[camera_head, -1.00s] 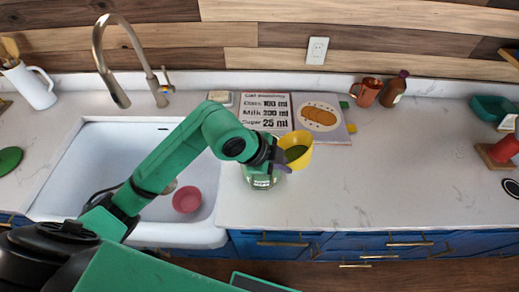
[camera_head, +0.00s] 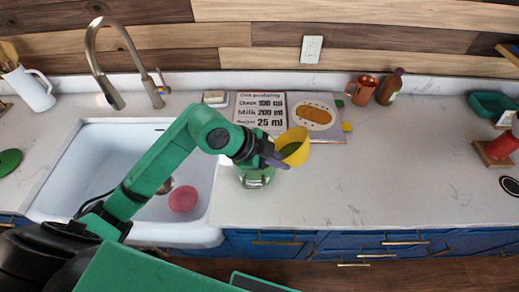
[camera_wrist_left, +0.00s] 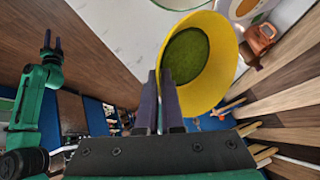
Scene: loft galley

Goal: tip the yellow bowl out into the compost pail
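The yellow bowl (camera_head: 299,153) is in my left gripper (camera_head: 277,161), tilted, above the counter. Green contents (camera_head: 290,149) are still inside it. In the left wrist view the fingers (camera_wrist_left: 160,103) are closed on the rim of the bowl (camera_wrist_left: 224,62), and the green contents (camera_wrist_left: 185,57) fill its bottom. A clear greenish container (camera_head: 254,178) with a pale label stands on the counter below and left of the bowl, partly hidden by my left wrist; I cannot tell whether it is the compost pail. My right gripper (camera_wrist_left: 52,42) shows in the left wrist view, fingers apart and empty.
A white sink (camera_head: 95,165) with a pink bowl (camera_head: 183,199) lies left. A recipe board (camera_head: 262,112) lies behind the bowl. A copper mug (camera_head: 362,89) and brown bottle (camera_head: 389,88) stand near the wall. The counter right of the bowl is clear.

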